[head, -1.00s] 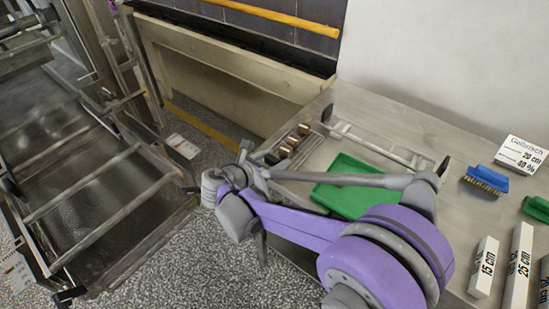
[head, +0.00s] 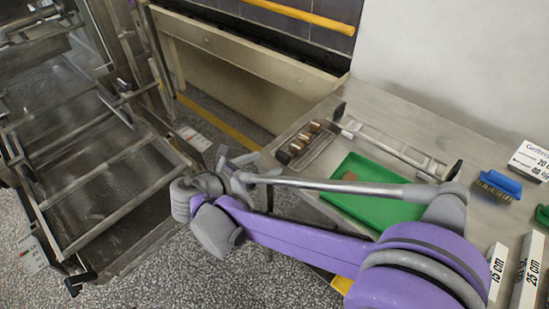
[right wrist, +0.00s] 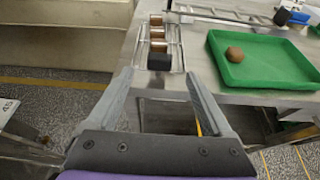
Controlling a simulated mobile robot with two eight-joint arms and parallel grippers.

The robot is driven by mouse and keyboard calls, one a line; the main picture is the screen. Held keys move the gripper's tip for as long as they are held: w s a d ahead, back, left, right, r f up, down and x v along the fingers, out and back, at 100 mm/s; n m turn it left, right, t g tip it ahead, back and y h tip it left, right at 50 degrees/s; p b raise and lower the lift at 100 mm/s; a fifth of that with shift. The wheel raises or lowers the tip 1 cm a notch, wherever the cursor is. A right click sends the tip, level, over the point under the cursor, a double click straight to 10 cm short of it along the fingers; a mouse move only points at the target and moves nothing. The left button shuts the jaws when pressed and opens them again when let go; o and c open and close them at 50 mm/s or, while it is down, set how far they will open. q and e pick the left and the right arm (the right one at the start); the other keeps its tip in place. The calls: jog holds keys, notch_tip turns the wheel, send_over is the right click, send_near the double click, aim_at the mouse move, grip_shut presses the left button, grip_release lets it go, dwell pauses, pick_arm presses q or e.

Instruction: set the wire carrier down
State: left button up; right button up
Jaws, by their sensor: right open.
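The wire carrier (head: 304,151) rests on the metal table near its left edge, with several brown pieces in a row. In the right wrist view, the carrier (right wrist: 175,40) has its black grip (right wrist: 159,61) facing me, close to the table edge. My right gripper (head: 235,160) is left of the carrier in the head view. In the right wrist view, its two fingers (right wrist: 157,82) are spread, with nothing between them; they appear short of the grip. My left gripper is not in view.
A green tray (head: 345,202) with a brown piece (right wrist: 235,54) lies right of the carrier. A metal ladder-like frame (head: 395,150) lies behind it. A blue brush (head: 498,184) and labelled blocks (head: 528,270) are farther right. A machine with a barred frame (head: 100,165) stands left.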

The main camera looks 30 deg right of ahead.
jog(key=s+f+m+y, duration=0.5)
jog(key=s+m, duration=0.4)
jog(key=m, duration=0.2)
jog(key=s+a+f+m+y, duration=0.1)
jog(key=s+f+m+y, duration=0.5)
jog(key=s+m, duration=0.4)
jog(key=shift+s+a+m+y, duration=0.15)
jog(key=shift+a+m+y, duration=0.15)
jog(key=shift+m+y, duration=0.5)
jog(key=shift+f, duration=0.1)
